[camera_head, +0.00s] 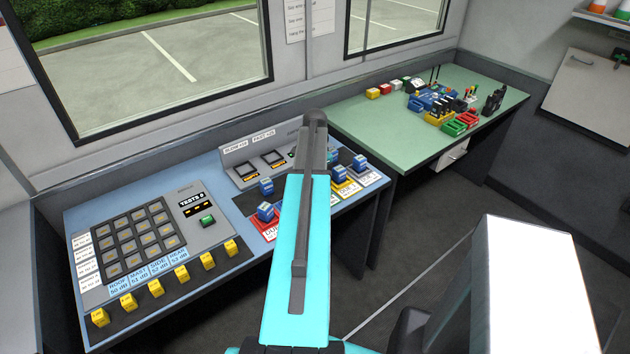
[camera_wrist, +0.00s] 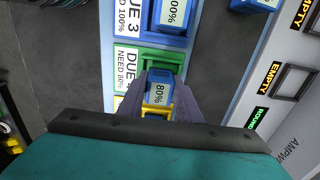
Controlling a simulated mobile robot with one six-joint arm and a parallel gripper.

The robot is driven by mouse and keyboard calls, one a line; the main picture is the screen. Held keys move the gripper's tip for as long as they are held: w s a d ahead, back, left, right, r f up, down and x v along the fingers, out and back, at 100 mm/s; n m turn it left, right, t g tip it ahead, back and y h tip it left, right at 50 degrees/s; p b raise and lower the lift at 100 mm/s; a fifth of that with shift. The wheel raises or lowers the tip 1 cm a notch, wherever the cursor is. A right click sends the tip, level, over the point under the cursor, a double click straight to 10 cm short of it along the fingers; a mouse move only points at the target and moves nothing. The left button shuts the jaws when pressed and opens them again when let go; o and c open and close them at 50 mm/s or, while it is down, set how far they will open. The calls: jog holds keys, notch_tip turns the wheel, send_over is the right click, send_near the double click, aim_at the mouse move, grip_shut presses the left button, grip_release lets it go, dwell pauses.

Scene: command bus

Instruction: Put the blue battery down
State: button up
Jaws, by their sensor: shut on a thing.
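The blue battery (camera_wrist: 158,90) with an 80% label is between the two grey fingers of my gripper (camera_wrist: 161,98) in the wrist view. The gripper is shut on it. The battery is at the near side of a green holder (camera_wrist: 150,57) beside a label reading NEED 80%. I cannot tell whether it touches the holder or hangs just above it.
Another blue battery (camera_wrist: 173,14) marked 100% stands in the neighbouring blue holder. A yellow holder edge (camera_wrist: 122,106) lies on the other side. Sockets marked EMPTY (camera_wrist: 296,81) are at right. The blue desk (camera_head: 78,213) carries several other batteries; a green table (camera_head: 365,125) stands behind.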

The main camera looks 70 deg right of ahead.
jog(key=shift+f, duration=0.2)
jog(key=shift+f, duration=0.15)
jog(key=o, duration=1.2)
jog(key=shift+c, duration=0.2)
notch_tip(320, 180, up, 12)
jog(key=b, duration=0.3)
jog(key=shift+b, duration=0.3)
jog(key=shift+s, duration=0.15)
dwell(0.4)
